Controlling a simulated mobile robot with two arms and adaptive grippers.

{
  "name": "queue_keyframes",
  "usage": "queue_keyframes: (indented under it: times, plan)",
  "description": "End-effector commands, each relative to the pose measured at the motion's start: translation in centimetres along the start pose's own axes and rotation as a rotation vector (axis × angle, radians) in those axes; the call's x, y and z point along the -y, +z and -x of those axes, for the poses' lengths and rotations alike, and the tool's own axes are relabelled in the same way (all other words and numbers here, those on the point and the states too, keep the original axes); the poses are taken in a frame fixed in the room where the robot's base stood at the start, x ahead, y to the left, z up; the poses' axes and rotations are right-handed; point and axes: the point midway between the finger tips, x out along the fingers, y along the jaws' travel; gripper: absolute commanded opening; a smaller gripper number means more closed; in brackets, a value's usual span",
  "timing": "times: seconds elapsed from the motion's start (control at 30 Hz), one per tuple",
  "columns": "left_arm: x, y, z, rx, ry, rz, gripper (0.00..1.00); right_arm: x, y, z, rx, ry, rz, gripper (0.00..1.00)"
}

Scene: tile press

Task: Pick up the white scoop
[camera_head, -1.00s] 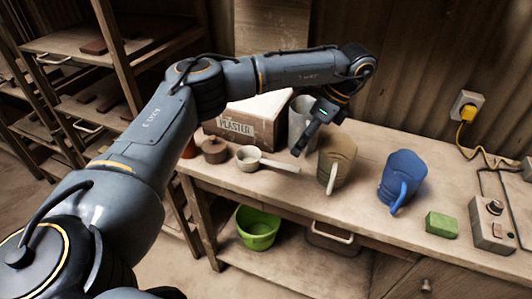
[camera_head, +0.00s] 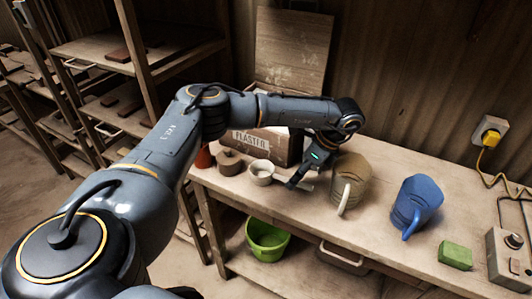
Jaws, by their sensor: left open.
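The white scoop (camera_head: 261,175) lies on the workbench (camera_head: 310,218), its round bowl to the left and its handle pointing right. My left gripper (camera_head: 293,184) reaches over from behind and is at the scoop's handle, covering part of it. The handle's end shows just right of the fingers. The gripper is open. I cannot tell whether the fingers touch the handle. My right gripper is not in view.
A brown pot (camera_head: 230,163) stands left of the scoop, with the plaster box (camera_head: 265,142) behind. A tan jug (camera_head: 350,182), a blue jug (camera_head: 415,204) and a green block (camera_head: 455,255) stand to the right. A green bucket (camera_head: 266,241) sits on the shelf below.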

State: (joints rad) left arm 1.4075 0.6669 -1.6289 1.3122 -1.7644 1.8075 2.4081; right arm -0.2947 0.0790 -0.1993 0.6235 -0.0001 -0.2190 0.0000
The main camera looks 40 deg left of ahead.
Motion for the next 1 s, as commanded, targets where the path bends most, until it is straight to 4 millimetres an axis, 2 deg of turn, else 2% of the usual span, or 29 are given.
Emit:
queue_keyframes:
  times: [0.03,0.2,0.47,0.5,0.73,1.0]
  plan:
    - [0.0,0.5,-0.6,0.001,0.004,0.002,0.48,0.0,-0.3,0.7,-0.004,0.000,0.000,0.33]
    - [0.1,0.5,-2.8,0.001,0.003,0.001,0.48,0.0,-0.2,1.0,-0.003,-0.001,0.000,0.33]
    - [0.1,0.4,-3.2,0.000,0.000,0.001,0.48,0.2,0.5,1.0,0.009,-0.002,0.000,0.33]
    - [0.1,0.4,-3.2,0.000,0.000,0.001,0.46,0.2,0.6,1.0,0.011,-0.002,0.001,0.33]
    - [0.1,0.4,-3.2,0.000,0.001,0.001,0.00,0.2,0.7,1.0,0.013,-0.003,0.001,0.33]
    - [0.1,0.4,-3.2,0.000,0.000,0.001,0.00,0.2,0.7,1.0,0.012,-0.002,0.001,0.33]
